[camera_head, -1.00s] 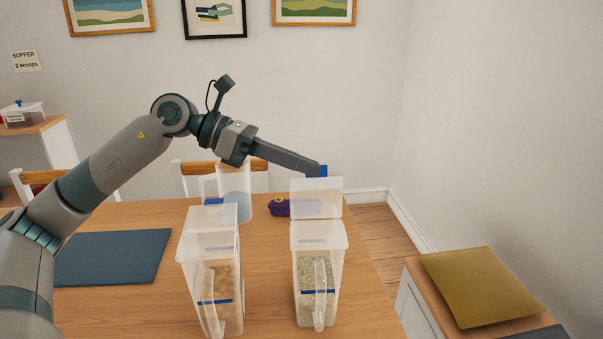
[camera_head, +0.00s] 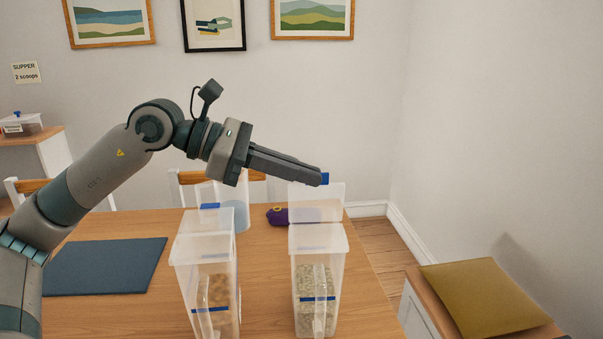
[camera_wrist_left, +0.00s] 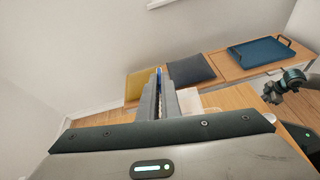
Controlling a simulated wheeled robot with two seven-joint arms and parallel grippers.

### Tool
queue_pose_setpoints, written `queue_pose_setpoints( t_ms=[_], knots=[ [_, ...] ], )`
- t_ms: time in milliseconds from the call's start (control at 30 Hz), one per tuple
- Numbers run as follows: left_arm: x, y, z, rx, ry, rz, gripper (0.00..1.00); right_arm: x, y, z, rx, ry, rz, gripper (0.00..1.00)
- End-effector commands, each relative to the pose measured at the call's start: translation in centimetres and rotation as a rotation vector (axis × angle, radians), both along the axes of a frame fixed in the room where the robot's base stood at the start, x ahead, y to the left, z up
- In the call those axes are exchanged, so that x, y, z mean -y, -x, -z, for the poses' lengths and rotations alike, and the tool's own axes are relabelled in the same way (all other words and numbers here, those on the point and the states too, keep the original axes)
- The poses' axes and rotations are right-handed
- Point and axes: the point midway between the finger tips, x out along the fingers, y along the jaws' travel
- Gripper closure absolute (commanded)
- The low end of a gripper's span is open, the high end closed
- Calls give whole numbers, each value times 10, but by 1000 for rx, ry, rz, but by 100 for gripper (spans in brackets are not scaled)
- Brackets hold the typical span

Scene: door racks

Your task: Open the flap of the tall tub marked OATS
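Two tall clear tubs stand on the table. The right tub (camera_head: 316,268) holds pale flakes; the left tub (camera_head: 205,272) holds brown pieces. I can read no OATS mark on either. The right tub's clear flap (camera_head: 317,205) stands raised at its back, with a blue tab (camera_head: 325,178) on its upper edge. My left gripper (camera_head: 316,178) is at this tab, its fingers slightly apart; blue shows between them in the left wrist view (camera_wrist_left: 159,76). I cannot tell whether they touch it. The left tub also has a blue tab (camera_head: 210,206). My right gripper is not seen.
Behind stand another clear container (camera_head: 242,214), a purple item (camera_head: 278,215) and chairs. A dark blue mat (camera_head: 105,266) lies at left. At right is a low bench with a yellow cushion (camera_head: 482,298); the left wrist view also shows a blue tray (camera_wrist_left: 260,53) there.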

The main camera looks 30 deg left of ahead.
Motion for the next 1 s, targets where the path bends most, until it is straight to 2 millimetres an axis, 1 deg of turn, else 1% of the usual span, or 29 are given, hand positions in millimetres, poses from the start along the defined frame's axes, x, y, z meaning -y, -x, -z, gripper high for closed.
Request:
queue_pose_setpoints(
  t_ms=[200, 233, 300, 567, 733, 867, 1000],
  knots=[
    [0, 0, 1, -4, -1, 1, 100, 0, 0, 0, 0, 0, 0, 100],
    [0, 0, 1, -4, -1, 1, 89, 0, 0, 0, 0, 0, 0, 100],
    [0, 0, 1, -4, -1, 1, 77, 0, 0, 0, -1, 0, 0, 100],
    [0, 0, 1, -2, 0, 0, 77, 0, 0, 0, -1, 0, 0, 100],
    [-4, 2, 0, -3, -1, -1, 77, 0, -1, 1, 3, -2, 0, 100],
    [-12, 7, -4, -3, 0, -4, 77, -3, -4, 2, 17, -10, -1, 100],
    [-25, 16, -9, -3, -1, -4, 77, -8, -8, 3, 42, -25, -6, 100]
  ],
)
